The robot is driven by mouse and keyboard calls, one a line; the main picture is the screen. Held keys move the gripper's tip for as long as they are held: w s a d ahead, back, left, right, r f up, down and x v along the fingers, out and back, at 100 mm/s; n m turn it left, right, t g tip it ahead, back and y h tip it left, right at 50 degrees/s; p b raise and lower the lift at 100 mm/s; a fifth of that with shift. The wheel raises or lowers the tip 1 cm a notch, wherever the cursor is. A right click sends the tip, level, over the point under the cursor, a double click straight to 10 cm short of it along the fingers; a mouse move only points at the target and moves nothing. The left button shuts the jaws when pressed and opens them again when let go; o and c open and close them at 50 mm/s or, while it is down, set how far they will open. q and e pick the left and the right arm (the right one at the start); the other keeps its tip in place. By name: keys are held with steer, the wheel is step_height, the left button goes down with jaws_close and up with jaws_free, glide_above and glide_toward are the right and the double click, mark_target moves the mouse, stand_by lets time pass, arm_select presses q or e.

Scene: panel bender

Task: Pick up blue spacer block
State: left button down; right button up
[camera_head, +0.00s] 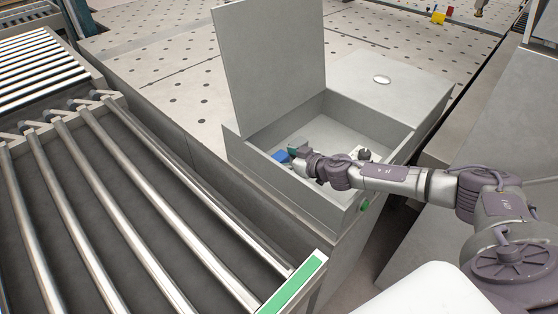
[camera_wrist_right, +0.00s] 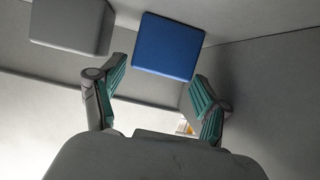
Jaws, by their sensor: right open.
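The blue spacer block (camera_head: 281,156) lies inside the open grey box, near its left inner corner. My right gripper (camera_head: 293,151) reaches into the box from the right and is just beside the block, partly hiding it. In the right wrist view the blue block (camera_wrist_right: 168,47) is just beyond and between the two green-padded fingers of my right gripper (camera_wrist_right: 160,88). The fingers are spread open and hold nothing. My left gripper is not in view.
A grey block (camera_wrist_right: 72,24) is left of the blue one in the wrist view. The box (camera_head: 340,195) has raised walls and an upright lid (camera_head: 270,65). A roller conveyor (camera_head: 120,200) runs along the left. A white item (camera_head: 364,153) lies in the box behind my arm.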

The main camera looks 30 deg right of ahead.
steer(key=shift+x, duration=1.5)
steer(key=shift+s, duration=0.1)
steer(key=shift+c, duration=0.3)
steer(key=shift+c, duration=1.3)
steer(key=shift+d, duration=0.1)
steer(key=c, duration=0.7)
steer(key=shift+o, duration=0.2)
steer(key=shift+r, duration=0.15)
